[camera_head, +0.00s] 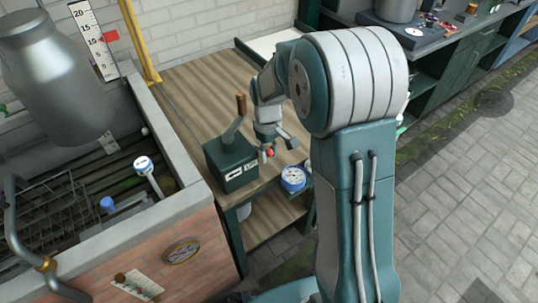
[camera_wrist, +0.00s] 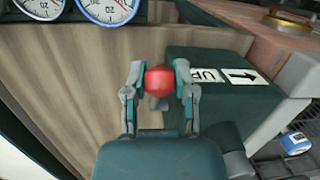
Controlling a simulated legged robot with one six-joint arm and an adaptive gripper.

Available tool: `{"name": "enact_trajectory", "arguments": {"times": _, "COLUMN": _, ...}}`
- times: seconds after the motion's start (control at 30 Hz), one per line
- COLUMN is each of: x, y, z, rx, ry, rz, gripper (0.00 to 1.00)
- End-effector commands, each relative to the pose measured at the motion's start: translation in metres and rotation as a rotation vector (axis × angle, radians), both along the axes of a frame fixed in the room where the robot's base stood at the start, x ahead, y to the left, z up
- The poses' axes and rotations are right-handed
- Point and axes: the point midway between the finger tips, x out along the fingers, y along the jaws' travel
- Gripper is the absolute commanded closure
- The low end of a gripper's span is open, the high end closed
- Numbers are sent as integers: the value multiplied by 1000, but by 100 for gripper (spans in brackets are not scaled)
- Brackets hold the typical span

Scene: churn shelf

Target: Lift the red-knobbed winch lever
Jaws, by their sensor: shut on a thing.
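The red knob of the winch lever (camera_head: 269,152) shows at my gripper in the head view. In the wrist view the round red knob (camera_wrist: 159,80) sits between the two fingers of my gripper (camera_wrist: 158,78), which is shut on it. The dark green winch box (camera_head: 231,163) stands on the wooden table beside my gripper. In the wrist view the box (camera_wrist: 215,70) is right of the fingers, with an "UP" label and an arrow. The lever's shaft is mostly hidden behind my gripper.
The wooden table (camera_head: 190,92) is mostly bare behind the box. A dial gauge (camera_head: 293,178) is close to the right of my gripper. A brick basin (camera_head: 150,250) with a rack and a hanging metal can (camera_head: 57,80) stands left. A wooden-topped handle (camera_head: 240,105) rises from the box.

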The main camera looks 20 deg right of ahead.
Motion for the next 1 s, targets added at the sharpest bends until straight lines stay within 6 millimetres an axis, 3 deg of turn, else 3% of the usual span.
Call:
{"name": "enact_trajectory", "arguments": {"times": 0.4, "x": 6, "y": 2, "z": 12, "rx": -5, "ry": 8, "rz": -1, "gripper": 100}}
{"name": "enact_trajectory", "arguments": {"times": 0.43, "x": 6, "y": 2, "z": 12, "rx": -5, "ry": 7, "rz": -1, "gripper": 60}}
{"name": "enact_trajectory", "arguments": {"times": 0.5, "x": 6, "y": 2, "z": 12, "rx": -5, "ry": 7, "rz": -1, "gripper": 29}}
{"name": "enact_trajectory", "arguments": {"times": 0.87, "x": 6, "y": 2, "z": 11, "rx": -5, "ry": 10, "rz": -1, "gripper": 29}}
{"name": "enact_trajectory", "arguments": {"times": 1.0, "x": 8, "y": 2, "z": 20, "rx": -5, "ry": 7, "rz": -1, "gripper": 29}}
